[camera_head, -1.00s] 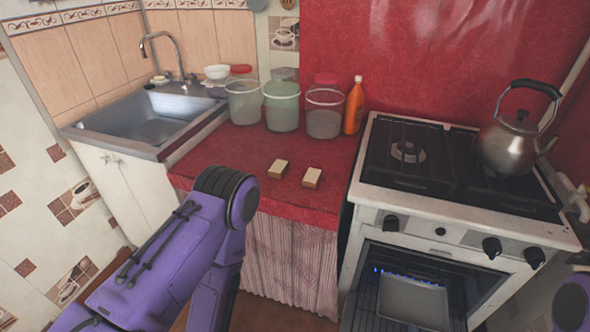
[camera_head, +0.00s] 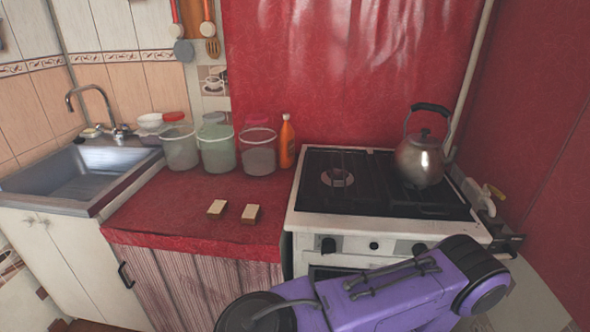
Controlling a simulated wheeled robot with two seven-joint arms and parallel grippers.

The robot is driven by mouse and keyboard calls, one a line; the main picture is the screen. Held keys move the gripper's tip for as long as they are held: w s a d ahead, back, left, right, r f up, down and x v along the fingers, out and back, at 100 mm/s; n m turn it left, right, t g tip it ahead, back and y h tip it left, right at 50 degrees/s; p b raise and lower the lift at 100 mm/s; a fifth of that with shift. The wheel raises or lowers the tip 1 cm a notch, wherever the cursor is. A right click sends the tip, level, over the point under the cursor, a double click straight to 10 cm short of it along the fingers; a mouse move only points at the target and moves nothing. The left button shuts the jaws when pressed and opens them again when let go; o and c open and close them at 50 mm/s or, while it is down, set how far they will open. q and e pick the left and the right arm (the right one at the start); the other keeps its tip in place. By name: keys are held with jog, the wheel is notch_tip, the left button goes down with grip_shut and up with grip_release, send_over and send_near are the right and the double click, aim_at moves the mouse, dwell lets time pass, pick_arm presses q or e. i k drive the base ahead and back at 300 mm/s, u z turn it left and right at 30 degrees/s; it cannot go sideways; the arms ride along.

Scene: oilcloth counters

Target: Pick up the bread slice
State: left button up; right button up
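Two small bread slices lie side by side on the red oilcloth counter (camera_head: 165,207), close to its front edge. The left slice (camera_head: 217,208) and the right slice (camera_head: 250,214) each have a pale top and a brown side, with a small gap between them. Neither of my grippers is in view. A purple link of one of my arms crosses the bottom right of the view, in front of the stove. Nothing is touching the slices.
Several lidded jars (camera_head: 218,149) and an orange bottle (camera_head: 287,142) stand at the back of the counter. The sink (camera_head: 75,172) is at the left. The stove (camera_head: 340,222) with a kettle (camera_head: 424,158) is at the right. The counter around the slices is clear.

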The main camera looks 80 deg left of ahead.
aim_at(218, 208)
jog(key=z, duration=0.3)
jog(key=k, duration=1.6)
jog(key=u, duration=0.5)
